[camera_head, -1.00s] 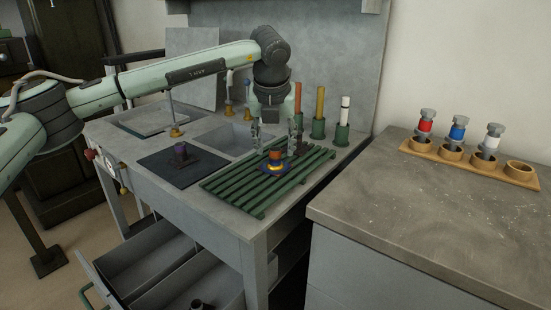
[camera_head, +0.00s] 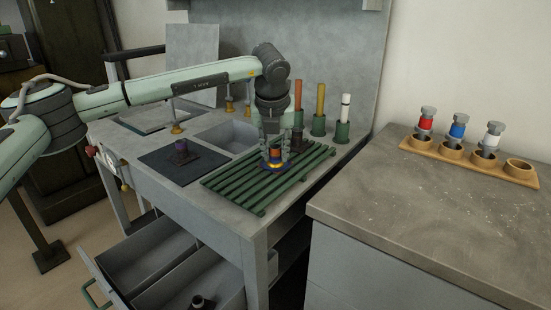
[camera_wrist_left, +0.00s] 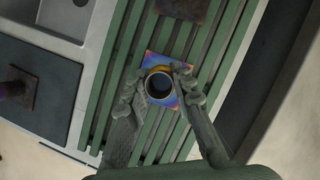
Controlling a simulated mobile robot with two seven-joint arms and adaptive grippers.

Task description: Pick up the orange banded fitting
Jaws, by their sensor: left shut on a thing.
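The orange banded fitting (camera_head: 275,156) stands upright on the green slatted rack, on a small blue-and-yellow base plate. My left gripper (camera_head: 274,160) points down over it, with its fingers closed on either side of the fitting. In the left wrist view the fitting (camera_wrist_left: 159,84) shows from above as a ring with a dark bore, on a multicoloured square plate (camera_wrist_left: 151,62). The left fingertips (camera_wrist_left: 158,84) touch it from both sides. My right gripper is in neither view.
The green slatted rack (camera_head: 237,194) lies on the grey bench. A purple fitting (camera_head: 181,147) stands on a dark mat (camera_head: 163,168) to the left. Coloured rods in green holders (camera_head: 318,126) stand behind. A wooden holder (camera_head: 518,176) with fittings sits on the right counter. A drawer below is open.

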